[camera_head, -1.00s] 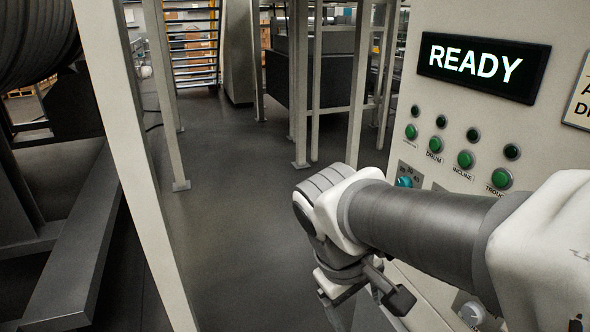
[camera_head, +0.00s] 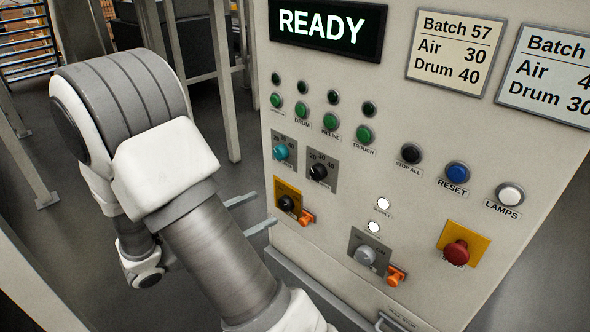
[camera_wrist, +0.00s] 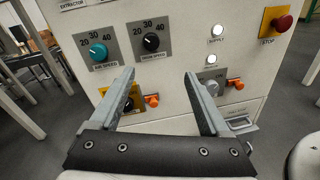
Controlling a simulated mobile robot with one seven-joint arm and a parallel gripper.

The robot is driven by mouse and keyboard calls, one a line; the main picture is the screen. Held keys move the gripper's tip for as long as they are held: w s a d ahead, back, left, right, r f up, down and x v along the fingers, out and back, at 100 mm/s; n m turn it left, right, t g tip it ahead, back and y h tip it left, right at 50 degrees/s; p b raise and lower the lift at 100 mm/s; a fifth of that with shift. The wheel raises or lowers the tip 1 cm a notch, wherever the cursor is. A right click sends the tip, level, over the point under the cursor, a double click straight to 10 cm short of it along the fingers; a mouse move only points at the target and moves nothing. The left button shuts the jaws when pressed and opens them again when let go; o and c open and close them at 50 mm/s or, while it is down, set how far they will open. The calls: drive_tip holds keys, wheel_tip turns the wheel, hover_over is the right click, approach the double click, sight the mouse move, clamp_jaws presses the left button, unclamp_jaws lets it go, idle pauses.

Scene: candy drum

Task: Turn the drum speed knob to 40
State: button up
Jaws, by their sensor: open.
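The black drum speed knob (camera_head: 318,171) sits on a grey plate marked 20, 30 and 40 on the control panel. In the wrist view the knob (camera_wrist: 151,42) is ahead of the jaws, near the top middle, with the label DRUM SPEED under it. Its pointer is too small to read surely. My gripper (camera_wrist: 159,74) is open and empty, its two fingers spread below the knob and apart from it. In the head view my gripper (camera_head: 258,211) shows only as fingertips left of the panel; my arm hides the rest.
The teal air speed knob (camera_wrist: 98,51) is directly left of the drum knob. Below are a black knob on yellow (camera_head: 286,203), a grey knob (camera_head: 365,256) and orange tabs. A red stop button (camera_head: 456,253) is at right. Signs include Batch 57, Drum 40 (camera_head: 449,52).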

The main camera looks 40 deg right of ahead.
drive_tip(key=w+n, duration=0.1)
drive_tip(key=t+p, duration=0.1)
drive_tip(key=p, duration=0.1)
approach(314, 175)
drive_tip(key=shift+h, duration=0.3)
drive_tip(key=d, duration=0.8)
drive_tip(key=shift+d+f, duration=0.2)
drive_tip(key=shift+d, duration=0.15)
clamp_jaws()
